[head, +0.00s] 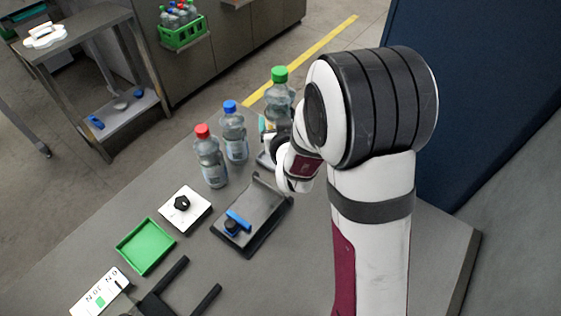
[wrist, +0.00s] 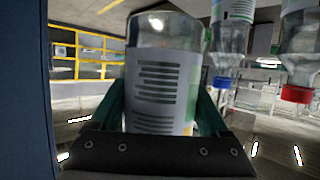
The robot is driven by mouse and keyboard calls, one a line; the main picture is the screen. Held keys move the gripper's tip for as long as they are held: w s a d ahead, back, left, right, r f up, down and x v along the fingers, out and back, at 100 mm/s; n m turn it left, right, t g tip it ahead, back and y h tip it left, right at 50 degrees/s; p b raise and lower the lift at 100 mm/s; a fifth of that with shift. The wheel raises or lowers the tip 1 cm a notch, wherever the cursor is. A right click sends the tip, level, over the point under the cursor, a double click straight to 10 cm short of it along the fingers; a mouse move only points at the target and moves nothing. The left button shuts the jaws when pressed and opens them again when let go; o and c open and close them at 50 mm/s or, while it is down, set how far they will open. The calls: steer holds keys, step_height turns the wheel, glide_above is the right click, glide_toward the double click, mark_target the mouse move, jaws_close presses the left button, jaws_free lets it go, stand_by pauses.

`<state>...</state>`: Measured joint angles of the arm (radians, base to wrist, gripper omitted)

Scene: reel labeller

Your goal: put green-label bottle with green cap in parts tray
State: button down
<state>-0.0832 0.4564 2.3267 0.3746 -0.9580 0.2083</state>
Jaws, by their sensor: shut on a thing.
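The bottle with the green cap (head: 279,75) is upright at the back of the bench, its lower part hidden by my arm. In the wrist view, which is upside down, the bottle (wrist: 165,62) fills the middle, with a white and green label facing the camera. My gripper (wrist: 160,112) is shut on this bottle, with a finger on each side. I cannot tell whether its base touches the bench. A shallow, empty green tray (head: 146,247), seemingly the parts tray, lies at the front left of the bench.
A blue-cap bottle (head: 234,138) and a red-cap bottle (head: 210,162) stand left of the held bottle. A dark device with a blue part (head: 252,217) and a white plate with a black knob (head: 184,210) lie between them and the tray. A blue panel (head: 475,90) rises at right.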

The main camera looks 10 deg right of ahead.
steer(key=d+f+n+y, duration=0.2)
steer(key=d+f+y, duration=0.15)
steer(key=d, duration=0.85)
steer(key=shift+h, duration=0.35)
steer(key=w+a+f, duration=0.2)
steer(key=a+f, duration=0.1)
steer(key=w+a+f, duration=0.2)
steer(key=a+f, duration=0.1)
steer(key=f, duration=0.1)
steer(key=w+a+f, duration=0.2)
steer(key=a+f, duration=0.1)
steer(key=a, duration=0.1)
steer(key=shift+f, duration=0.4)
steer(key=shift+f, duration=0.1)
